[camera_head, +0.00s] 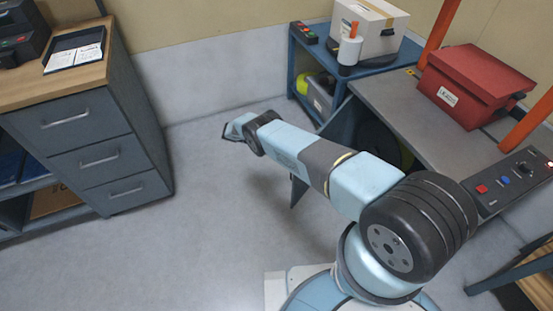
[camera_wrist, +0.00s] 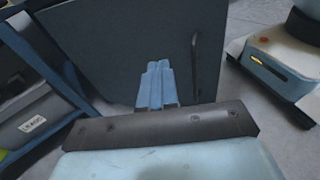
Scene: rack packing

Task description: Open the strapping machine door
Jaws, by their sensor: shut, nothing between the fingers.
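The strapping machine (camera_head: 420,108) stands at the right with a grey top and orange posts. Its dark grey door (camera_head: 297,190) stands swung out from the front, mostly hidden behind my arm. A dark round part and a yellow-green part show in the opening behind it. In the wrist view the door (camera_wrist: 120,45) is a broad dark panel with a slim upright handle (camera_wrist: 194,60).
A blue shelf stand (camera_head: 368,66) with a white box and a labelled grey bin is behind the machine. A red box (camera_head: 472,85) sits on the machine top. A drawer cabinet (camera_head: 100,130) stands at the left. The floor between is clear.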

